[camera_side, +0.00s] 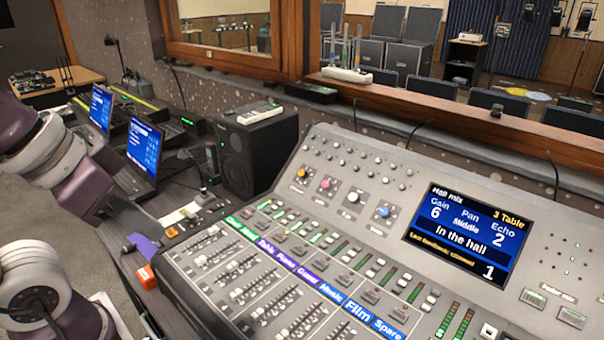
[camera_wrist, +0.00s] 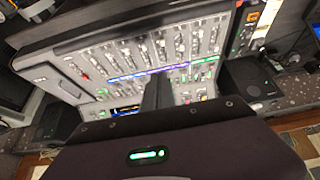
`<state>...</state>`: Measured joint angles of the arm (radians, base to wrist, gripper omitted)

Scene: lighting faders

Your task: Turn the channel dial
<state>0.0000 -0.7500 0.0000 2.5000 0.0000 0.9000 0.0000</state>
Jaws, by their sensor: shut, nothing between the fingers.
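The grey mixing desk (camera_side: 330,145) carries a row of dials with coloured caps: orange (camera_side: 301,173), pink (camera_side: 325,184), white (camera_side: 353,197) and blue (camera_side: 383,211). I cannot tell which one is the channel dial. The desk screen (camera_side: 465,236) reads "3 Table", Gain 6, Pan Middle, Echo 2. My gripper (camera_wrist: 158,78) shows in the wrist view as dark fingers, shut and empty, in front of the desk, which appears upside down there. The fingers hide part of the desk. The gripper itself is outside the side view; only my arm shows at its left edge.
Several faders (camera_side: 262,312) with coloured channel labels fill the desk's near part. A black speaker (camera_side: 255,155) stands behind its left end. Two blue-screened laptops (camera_side: 145,150) are farther left. A wooden window ledge (camera_side: 450,105) runs behind. The space above the desk looks clear.

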